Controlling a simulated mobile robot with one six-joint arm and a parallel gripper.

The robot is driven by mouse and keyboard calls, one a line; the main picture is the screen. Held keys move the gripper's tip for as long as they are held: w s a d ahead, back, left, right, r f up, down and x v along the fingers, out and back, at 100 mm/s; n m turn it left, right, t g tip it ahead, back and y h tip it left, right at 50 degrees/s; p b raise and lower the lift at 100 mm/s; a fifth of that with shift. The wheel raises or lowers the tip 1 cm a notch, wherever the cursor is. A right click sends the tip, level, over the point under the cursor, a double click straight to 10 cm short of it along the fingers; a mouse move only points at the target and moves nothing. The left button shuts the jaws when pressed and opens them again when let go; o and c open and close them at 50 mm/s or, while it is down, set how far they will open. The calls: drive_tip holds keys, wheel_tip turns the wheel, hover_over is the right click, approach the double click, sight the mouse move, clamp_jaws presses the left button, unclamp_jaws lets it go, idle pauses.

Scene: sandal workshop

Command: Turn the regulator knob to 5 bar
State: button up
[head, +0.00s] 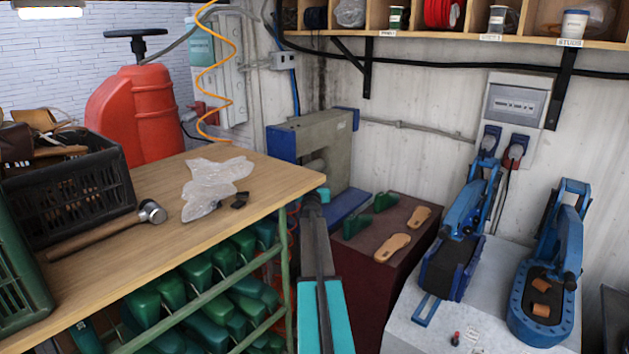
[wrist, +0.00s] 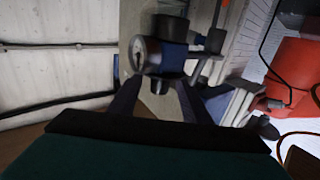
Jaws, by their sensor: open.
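In the wrist view, the regulator (wrist: 174,55) shows at upper middle, blurred, with a blue body and a round pale gauge (wrist: 140,56). The gauge reading is too blurred to make out. A dark round part, apparently the knob (wrist: 168,83), shows just below the blue body. My gripper (wrist: 158,90) has its two dark fingers apart, one to each side of that part in the picture. I cannot tell whether they touch it. In the head view, my teal and dark arm reaches away at lower middle; its fingers are not clear there.
A wooden bench (head: 240,195) carries a black crate (head: 75,195), a hammer (head: 150,211) and a plastic bag (head: 215,180). A red tank (head: 140,115) stands behind it, and an orange hose (head: 205,75) hangs near. A grey and blue machine (head: 335,145) stands by the wall.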

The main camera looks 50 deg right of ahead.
drive_tip(key=shift+w+d, duration=0.3)
drive_tip(key=shift+d, duration=0.1)
drive_tip(key=c, duration=1)
drive_tip(key=shift+c, duration=0.2)
drive_tip(key=shift+w+r+m+g+h+p, duration=0.1)
drive_tip(key=shift+r+m+g+h+p, duration=0.3)
drive_tip(key=shift+p, duration=0.35)
drive_tip(key=shift+f+m+g+p, duration=0.3)
drive_tip(key=shift+g, duration=0.2)
drive_tip(key=o, duration=1)
drive_tip(key=shift+o, duration=0.2)
drive_tip(key=shift+f, duration=0.1)
